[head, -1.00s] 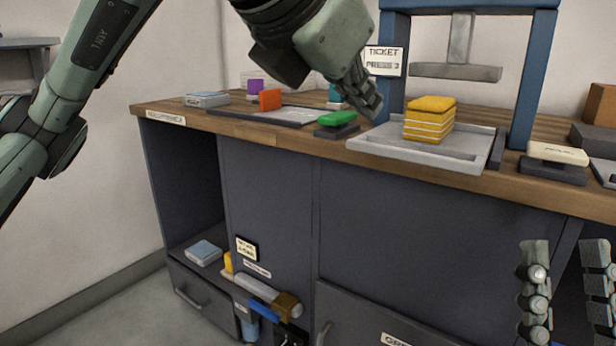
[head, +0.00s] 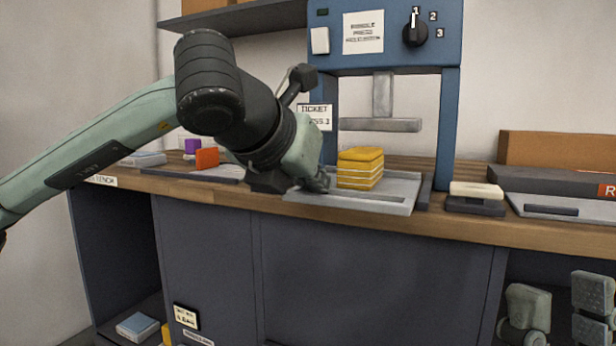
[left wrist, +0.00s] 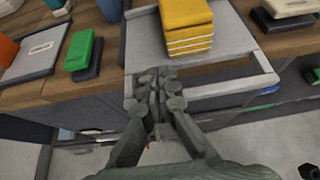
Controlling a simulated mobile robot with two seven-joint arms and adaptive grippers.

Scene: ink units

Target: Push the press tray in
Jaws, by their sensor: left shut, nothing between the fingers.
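The grey press tray (head: 405,189) sticks out over the bench's front edge, below the blue press (head: 450,120). A stack of banded yellow sheets (head: 360,168) lies on it. My left gripper (head: 322,183) is shut and empty at the tray's front left part. In the left wrist view its closed fingertips (left wrist: 160,80) are at the tray's front bar (left wrist: 230,88), left of its middle; whether they touch it I cannot tell. The tray's plate (left wrist: 145,45) shows beyond them. My right gripper (head: 558,308) is low at the right, its fingers apart and empty, away from the tray.
A green pad on a dark base (left wrist: 83,52) lies left of the tray in the left wrist view. A cream pad on a dark base (head: 476,198) stands right of it. The press's crossbar (head: 380,125) hangs above. An orange block (head: 207,158) stands further left.

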